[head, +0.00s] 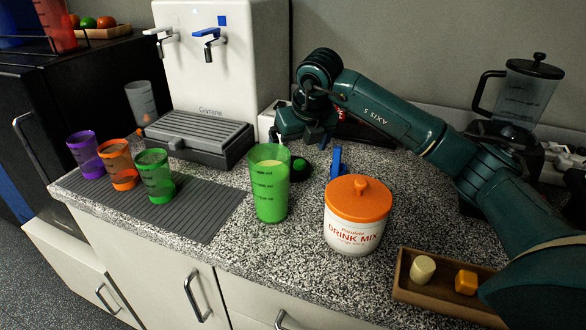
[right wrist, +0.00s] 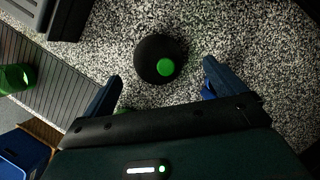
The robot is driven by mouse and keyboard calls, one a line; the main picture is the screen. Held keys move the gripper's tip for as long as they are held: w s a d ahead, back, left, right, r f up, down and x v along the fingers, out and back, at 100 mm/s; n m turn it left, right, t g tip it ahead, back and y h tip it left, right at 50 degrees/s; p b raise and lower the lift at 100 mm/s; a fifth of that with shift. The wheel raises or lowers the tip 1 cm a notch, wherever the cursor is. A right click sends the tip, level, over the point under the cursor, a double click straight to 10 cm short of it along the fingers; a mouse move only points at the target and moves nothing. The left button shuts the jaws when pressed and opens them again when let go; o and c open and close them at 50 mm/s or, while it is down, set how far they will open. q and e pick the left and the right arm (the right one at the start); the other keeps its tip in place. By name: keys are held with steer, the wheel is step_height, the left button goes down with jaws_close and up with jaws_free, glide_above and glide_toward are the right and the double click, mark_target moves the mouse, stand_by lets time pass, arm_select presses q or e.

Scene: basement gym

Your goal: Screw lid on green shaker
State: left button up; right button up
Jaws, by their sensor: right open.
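The large green shaker (head: 270,196) stands upright and open-topped on the speckled counter in the head view, with pale contents inside. A round black lid (right wrist: 150,62) with a green spot lies on the counter in the right wrist view. The lid (head: 299,169) also shows just behind and right of the shaker in the head view, partly hidden by it. My right gripper (right wrist: 162,82) is open and empty; its fingers point down, spread to either side of the lid in the picture. My right gripper (head: 299,138) is above and behind the shaker in the head view. My left gripper is not in view.
An orange-lidded drink mix tub (head: 355,238) stands right of the shaker, with a small blue item (head: 338,160) behind it. Purple, orange and smaller green cups (head: 154,180) stand on a ribbed mat (head: 205,212). A wooden tray (head: 420,293) sits front right; a white dispenser (head: 222,80) stands behind.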

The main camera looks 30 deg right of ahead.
mark_target(293, 165)
steer(key=shift+a+x, duration=0.1)
steer(key=shift+x, duration=1.2)
steer(key=shift+a+x, duration=0.15)
steer(key=shift+x, duration=1.15)
steer(key=shift+s, duration=0.1)
steer(key=c, duration=1)
